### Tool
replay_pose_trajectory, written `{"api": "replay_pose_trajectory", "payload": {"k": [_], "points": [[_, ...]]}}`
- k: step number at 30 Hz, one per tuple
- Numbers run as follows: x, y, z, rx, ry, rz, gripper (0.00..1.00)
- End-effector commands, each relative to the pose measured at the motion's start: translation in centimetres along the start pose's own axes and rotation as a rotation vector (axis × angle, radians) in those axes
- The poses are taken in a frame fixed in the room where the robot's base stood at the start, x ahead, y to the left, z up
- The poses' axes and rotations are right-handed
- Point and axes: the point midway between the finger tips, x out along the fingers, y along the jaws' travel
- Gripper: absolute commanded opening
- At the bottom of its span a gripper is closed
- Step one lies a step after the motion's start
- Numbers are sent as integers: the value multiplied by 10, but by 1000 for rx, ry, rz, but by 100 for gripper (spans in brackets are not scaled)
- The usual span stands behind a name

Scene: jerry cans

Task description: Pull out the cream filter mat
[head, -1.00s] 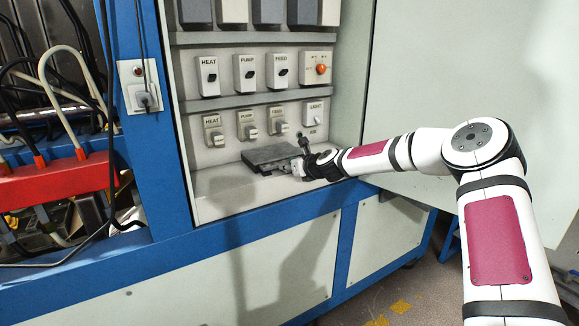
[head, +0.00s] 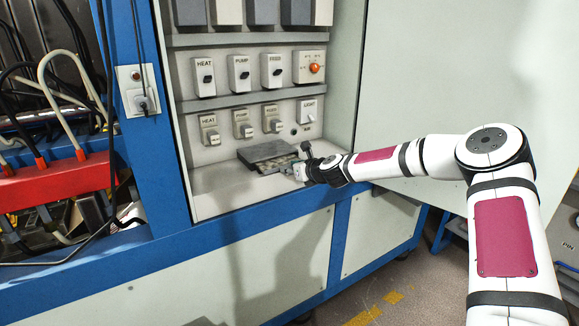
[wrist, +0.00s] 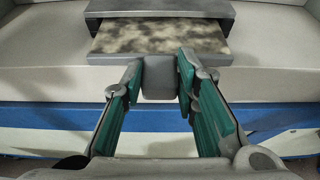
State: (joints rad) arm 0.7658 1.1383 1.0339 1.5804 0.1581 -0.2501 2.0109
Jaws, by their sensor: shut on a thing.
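The cream filter mat (wrist: 158,38), blotched with dark stains, lies flat and sticks partly out of a dark grey housing (head: 265,151) on the cabinet's lower ledge. It also shows in the head view (head: 279,164) as a pale strip in front of the housing. Its rear part is hidden inside. A grey front bar with a block-shaped grip (wrist: 158,80) runs along the mat's near edge. My gripper (wrist: 160,76) is shut on this grip, with one green-padded finger on each side. In the head view my gripper (head: 300,171) is at the mat's near right edge.
Labelled switches such as the HEAT switch (head: 209,130) line the panel behind the housing. The blue cabinet edge (head: 250,218) runs below the ledge. Cables and a red block (head: 60,180) are at left.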

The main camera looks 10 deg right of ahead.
Motion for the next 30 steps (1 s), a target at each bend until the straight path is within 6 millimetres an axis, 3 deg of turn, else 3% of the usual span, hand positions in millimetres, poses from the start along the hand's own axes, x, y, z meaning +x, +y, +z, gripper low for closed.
{"api": "replay_pose_trajectory", "payload": {"k": [30], "points": [[-44,0,-18,1,2,1,0]]}}
